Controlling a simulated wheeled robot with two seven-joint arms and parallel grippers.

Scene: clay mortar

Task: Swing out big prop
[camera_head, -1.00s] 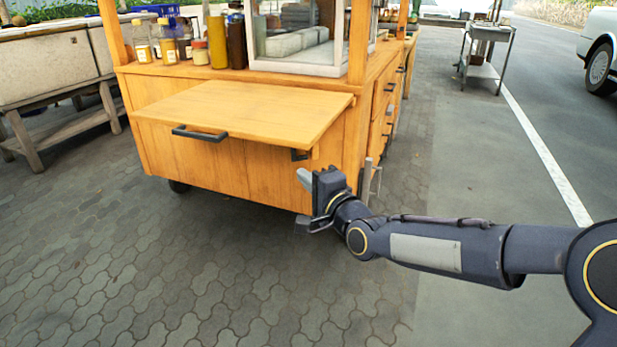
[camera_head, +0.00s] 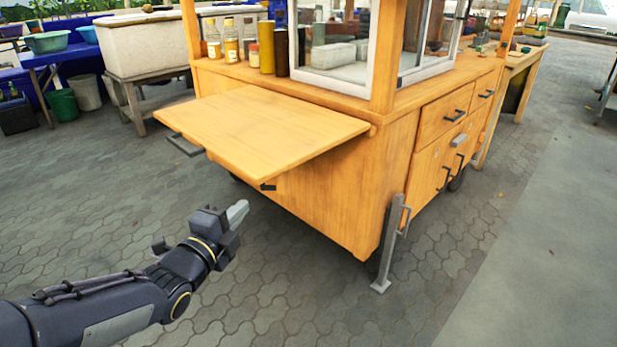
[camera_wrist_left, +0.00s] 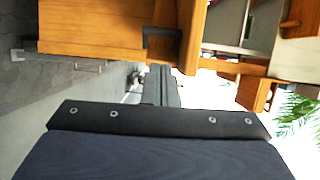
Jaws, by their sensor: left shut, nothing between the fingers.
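The big prop (camera_head: 390,248) is a grey metal leg with a side handle and a flat foot. It stands upright beside the cart's lower front corner, its foot at the paving. In the left wrist view, a grey bar at the left (camera_wrist_left: 62,60) looks like the same prop. My left gripper (camera_head: 238,213) is shut and empty, in front of the cart below the fold-out shelf, well left of the prop and apart from it. The left wrist view shows the narrow dark fingers (camera_wrist_left: 160,85). My right gripper is out of view.
The wooden cart (camera_head: 340,190) carries jars and a glass case on top. Its fold-out shelf (camera_head: 260,125) juts out level above my left gripper, with a dark handle (camera_head: 186,145). Drawers line the right side. Paving in front of the prop is clear.

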